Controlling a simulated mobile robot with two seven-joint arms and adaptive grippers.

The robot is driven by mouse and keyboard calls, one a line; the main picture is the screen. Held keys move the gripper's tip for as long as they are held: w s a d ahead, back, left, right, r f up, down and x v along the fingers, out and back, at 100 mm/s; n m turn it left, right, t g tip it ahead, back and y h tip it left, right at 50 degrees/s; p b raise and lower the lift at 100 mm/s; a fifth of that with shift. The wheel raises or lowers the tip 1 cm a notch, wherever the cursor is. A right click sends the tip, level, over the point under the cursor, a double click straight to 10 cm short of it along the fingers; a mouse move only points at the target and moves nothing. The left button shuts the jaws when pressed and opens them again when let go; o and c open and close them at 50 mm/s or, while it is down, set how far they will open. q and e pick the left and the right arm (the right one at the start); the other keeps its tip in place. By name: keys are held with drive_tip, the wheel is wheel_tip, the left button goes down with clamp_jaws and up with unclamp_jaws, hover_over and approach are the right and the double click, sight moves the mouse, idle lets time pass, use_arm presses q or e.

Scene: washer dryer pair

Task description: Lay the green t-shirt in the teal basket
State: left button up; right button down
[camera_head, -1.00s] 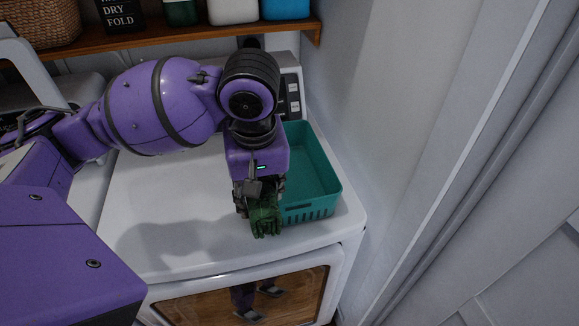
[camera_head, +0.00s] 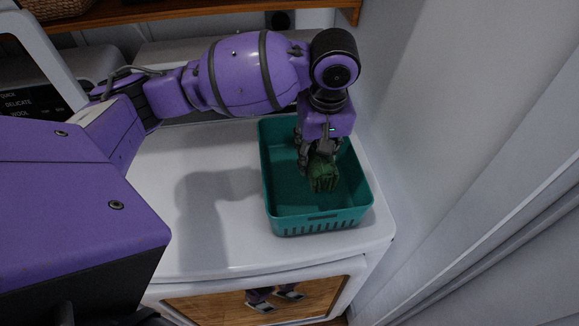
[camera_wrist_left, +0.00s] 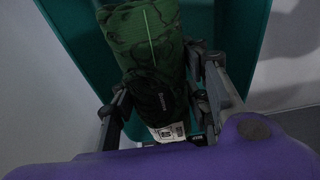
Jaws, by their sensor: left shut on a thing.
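The green t-shirt (camera_head: 322,176) is a small bunched bundle over the inside of the teal basket (camera_head: 312,226), in the head view. My left gripper (camera_head: 318,158) is shut on it and points down into the basket. In the left wrist view the dark green patterned shirt (camera_wrist_left: 150,50) sits between the fingers of my gripper (camera_wrist_left: 160,95), with a white tag at its lower end. The basket's teal wall (camera_wrist_left: 75,60) shows behind it. I cannot tell whether the shirt touches the basket floor. My right gripper is not in view.
The basket stands on the white machine top (camera_head: 215,215), near its right edge. A grey wall (camera_head: 430,110) rises close on the right. A wooden shelf (camera_head: 200,12) runs along the back. The machine top left of the basket is clear.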

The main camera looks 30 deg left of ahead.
use_arm(q)
drive_tip(key=w+f, duration=0.1)
drive_tip(key=w+d+f, duration=0.1)
drive_tip(key=f, duration=0.1)
drive_tip(key=w+f, duration=0.1)
drive_tip(key=shift+w+d+f, duration=0.25)
drive_tip(key=shift+d+f, duration=0.1)
drive_tip(key=shift+w+f, duration=0.15)
drive_tip(key=shift+f, duration=1.55)
drive_tip(key=shift+f, duration=0.1)
drive_tip(key=o, duration=1)
drive_tip(key=shift+f, duration=0.1)
drive_tip(key=shift+c, duration=0.2)
wheel_tip(320, 180, up, 12)
drive_tip(key=s+d, duration=0.1)
drive_tip(key=shift+s, duration=0.3)
